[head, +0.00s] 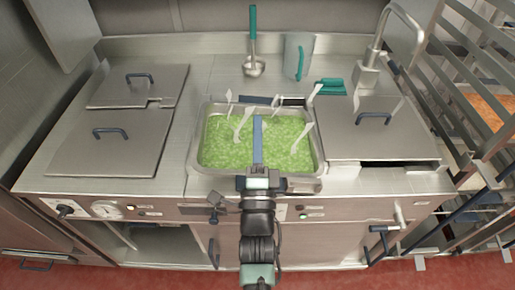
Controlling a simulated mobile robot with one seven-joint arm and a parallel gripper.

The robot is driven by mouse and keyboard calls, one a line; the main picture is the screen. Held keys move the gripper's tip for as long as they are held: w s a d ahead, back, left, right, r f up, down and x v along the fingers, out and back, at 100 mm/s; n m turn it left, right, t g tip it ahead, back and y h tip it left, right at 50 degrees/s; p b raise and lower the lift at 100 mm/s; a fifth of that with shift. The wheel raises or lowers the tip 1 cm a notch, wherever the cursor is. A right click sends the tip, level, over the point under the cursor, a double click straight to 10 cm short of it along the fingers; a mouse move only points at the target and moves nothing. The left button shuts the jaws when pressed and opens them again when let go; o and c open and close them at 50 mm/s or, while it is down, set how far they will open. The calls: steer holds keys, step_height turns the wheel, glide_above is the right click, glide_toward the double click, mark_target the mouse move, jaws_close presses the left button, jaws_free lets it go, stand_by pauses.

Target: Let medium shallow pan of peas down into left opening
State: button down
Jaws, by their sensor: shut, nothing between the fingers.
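The shallow steel pan of peas (193,157) is in the middle of the counter, full of bright green peas (225,140). Its rim looks roughly level. I cannot tell whether it sits in an opening or on the top. Several pale upright strips stand around and in it. My gripper (258,168) is over the front middle of the pan, shut with nothing held. A narrow blue bar (257,140) runs forward from it over the peas; I cannot tell if it touches anything. The left side of the counter has a front lid (110,155) and a rear lid (135,95), both lying flat.
A lid (375,140) covers the right side, with a dark gap at its front edge. A ladle (253,65), a grey jug (297,60), a teal item (331,86) and a tap (368,75) are at the back. A rack (480,130) stands at right.

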steer(key=shift+s+f+b, duration=0.1)
steer(key=shift+f+b, duration=2.9)
steer(key=shift+f, duration=1.1)
steer(key=shift+r, duration=0.15)
steer(key=shift+w+r+p, duration=0.2)
steer(key=shift+w+p, duration=0.1)
steer(key=shift+p, duration=0.3)
steer(key=w+a+r+n+g+p, duration=0.1)
steer(key=w+r+g+p, duration=0.3)
steer(key=w+p, duration=0.4)
steer(key=p, duration=0.2)
steer(key=shift+w+r+g+p, duration=0.35)
steer(key=shift+w+g, duration=0.05)
steer(key=shift+w+a+r, duration=0.1)
